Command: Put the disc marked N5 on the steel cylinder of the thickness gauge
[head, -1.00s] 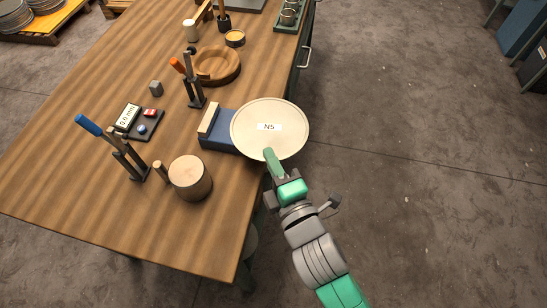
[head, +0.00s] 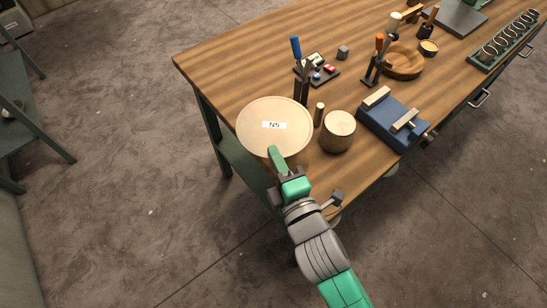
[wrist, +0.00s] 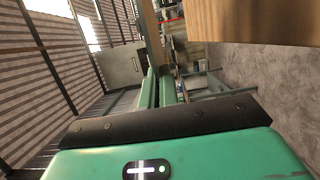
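The round pale disc marked N5 (head: 275,127) is held level by its near rim in my gripper (head: 274,158), over the front left corner of the table. In the wrist view a pale strip, apparently the disc edge-on (wrist: 151,35), stands between the two green fingers (wrist: 160,88). A black unit with a small readout and red and blue buttons (head: 318,72), apparently the gauge's display, lies behind the disc. I cannot make out a clearly steel cylinder; the disc may hide it. A brown block with a pale round top (head: 339,131) stands right of the disc.

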